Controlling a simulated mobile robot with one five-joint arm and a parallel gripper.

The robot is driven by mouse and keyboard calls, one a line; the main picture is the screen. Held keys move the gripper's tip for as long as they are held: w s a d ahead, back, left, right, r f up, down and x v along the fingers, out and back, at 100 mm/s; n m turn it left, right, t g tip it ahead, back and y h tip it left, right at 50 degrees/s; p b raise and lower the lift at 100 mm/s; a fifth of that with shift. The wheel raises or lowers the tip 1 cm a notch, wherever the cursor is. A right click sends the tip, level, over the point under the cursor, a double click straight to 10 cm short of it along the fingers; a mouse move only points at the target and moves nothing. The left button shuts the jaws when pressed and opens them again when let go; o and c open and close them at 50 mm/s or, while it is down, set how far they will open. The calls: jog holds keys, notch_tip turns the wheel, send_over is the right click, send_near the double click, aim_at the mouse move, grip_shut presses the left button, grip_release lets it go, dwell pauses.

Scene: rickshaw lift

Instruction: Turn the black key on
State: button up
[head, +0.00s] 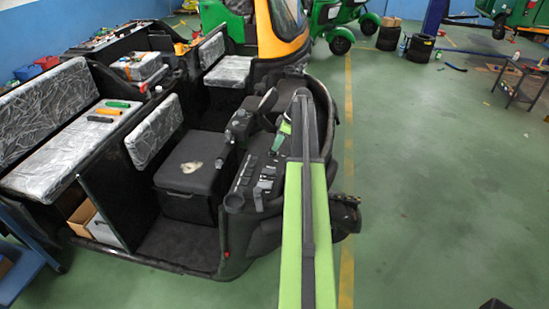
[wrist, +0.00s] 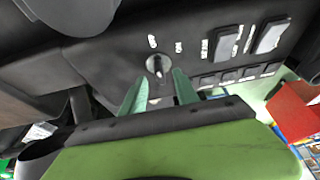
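The key (wrist: 157,67) shows in the wrist view as a small dark piece in a round, lighter-edged ignition socket on the dark dashboard panel (wrist: 110,60). My gripper (wrist: 161,73) has two green fingers, spread apart with one on each side just below the socket. The key lies between the fingertip lines, with a visible gap to each finger. I cannot tell how far the fingertips are from the panel. In the head view, part of my gripper (head: 283,136) shows green beside the dashboard (head: 258,175); the key is not visible there.
Switches (wrist: 240,73) and two larger rectangular panels line the dashboard to the right. The rickshaw's black front seat (head: 187,170) stands left of the dashboard. Screwdrivers (head: 108,110) lie on the rear seat. Green floor (head: 430,190) is open to the right.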

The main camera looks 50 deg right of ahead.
jog(key=b+x, duration=0.1)
jog(key=x, duration=0.2)
jog(key=shift+f+b, duration=0.2)
jog(key=shift+b, duration=0.15)
jog(key=shift+r, duration=0.1)
grip_shut()
